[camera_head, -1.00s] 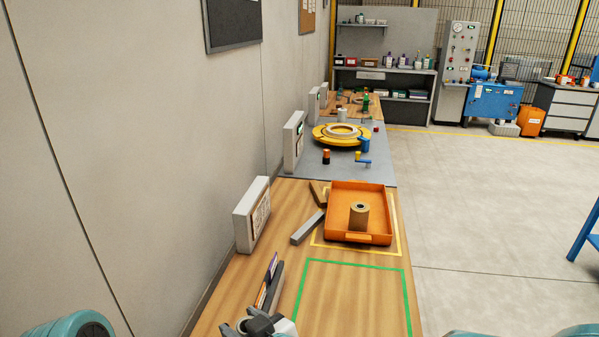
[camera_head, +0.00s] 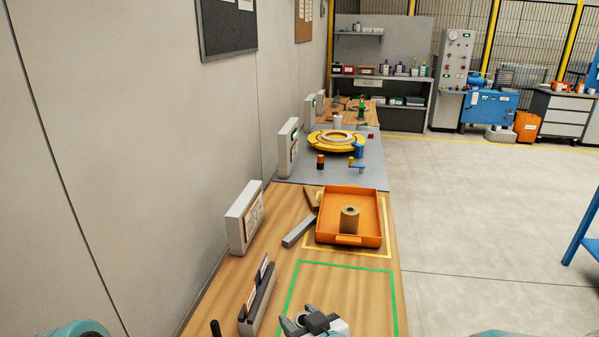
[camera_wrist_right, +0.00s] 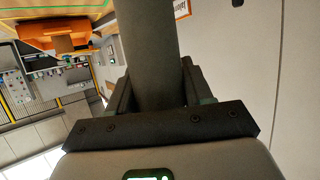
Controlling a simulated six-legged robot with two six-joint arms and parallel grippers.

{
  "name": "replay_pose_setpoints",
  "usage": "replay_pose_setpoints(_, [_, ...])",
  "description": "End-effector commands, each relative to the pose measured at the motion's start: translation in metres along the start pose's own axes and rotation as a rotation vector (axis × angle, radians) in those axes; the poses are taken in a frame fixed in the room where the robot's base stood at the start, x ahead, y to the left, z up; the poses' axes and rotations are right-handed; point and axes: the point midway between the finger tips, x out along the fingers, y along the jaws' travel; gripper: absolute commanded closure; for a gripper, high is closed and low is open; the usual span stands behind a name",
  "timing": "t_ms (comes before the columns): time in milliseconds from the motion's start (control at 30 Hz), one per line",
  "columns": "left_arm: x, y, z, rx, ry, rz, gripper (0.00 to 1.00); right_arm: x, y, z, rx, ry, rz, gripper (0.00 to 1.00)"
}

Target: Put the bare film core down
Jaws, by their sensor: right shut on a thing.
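My right gripper (camera_head: 306,320) is at the bottom of the head view, over the near part of the green outline (camera_head: 345,266) on the wooden bench. In the right wrist view its jaws (camera_wrist_right: 150,95) are shut on a plain grey-brown tube, the bare film core (camera_wrist_right: 149,45). The core runs up out of that picture; its far end is cut off. In the head view the core is mostly hidden by the gripper, and I cannot tell its height above the bench. My left gripper is out of view.
An orange tray (camera_head: 347,241) holding a brown roll (camera_head: 350,219) stands beyond the green outline. A grey bar (camera_head: 299,231) lies left of the tray. A dark holder with cards (camera_head: 257,297) stands left of the outline. The outline's inside looks clear.

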Motion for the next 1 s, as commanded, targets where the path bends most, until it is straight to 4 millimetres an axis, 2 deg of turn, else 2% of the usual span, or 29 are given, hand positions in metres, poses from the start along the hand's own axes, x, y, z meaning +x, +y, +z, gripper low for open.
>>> replay_pose_setpoints(33, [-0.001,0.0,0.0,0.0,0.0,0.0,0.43,-0.005,0.021,0.008,0.021,-0.004,0.044,1.0])
replay_pose_setpoints(200, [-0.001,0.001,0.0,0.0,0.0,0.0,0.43,-0.033,0.095,0.04,0.093,-0.005,0.221,1.0])
replay_pose_setpoints(300, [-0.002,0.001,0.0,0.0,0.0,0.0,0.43,-0.055,0.13,0.058,0.134,-0.004,0.322,1.0])
replay_pose_setpoints(400, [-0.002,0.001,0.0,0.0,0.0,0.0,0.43,-0.074,0.151,0.07,0.164,-0.002,0.396,1.0])
replay_pose_setpoints(533, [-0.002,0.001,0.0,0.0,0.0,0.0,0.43,-0.096,0.156,0.072,0.186,0.003,0.45,1.0])
replay_pose_setpoints(567, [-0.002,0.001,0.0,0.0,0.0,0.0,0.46,-0.099,0.155,0.072,0.188,0.002,0.453,1.0])
replay_pose_setpoints(600, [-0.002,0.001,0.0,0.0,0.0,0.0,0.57,-0.103,0.154,0.072,0.188,0.002,0.454,1.0])
replay_pose_setpoints(1000, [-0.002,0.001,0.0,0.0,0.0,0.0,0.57,-0.104,0.154,0.073,0.188,0.0,0.454,1.0])
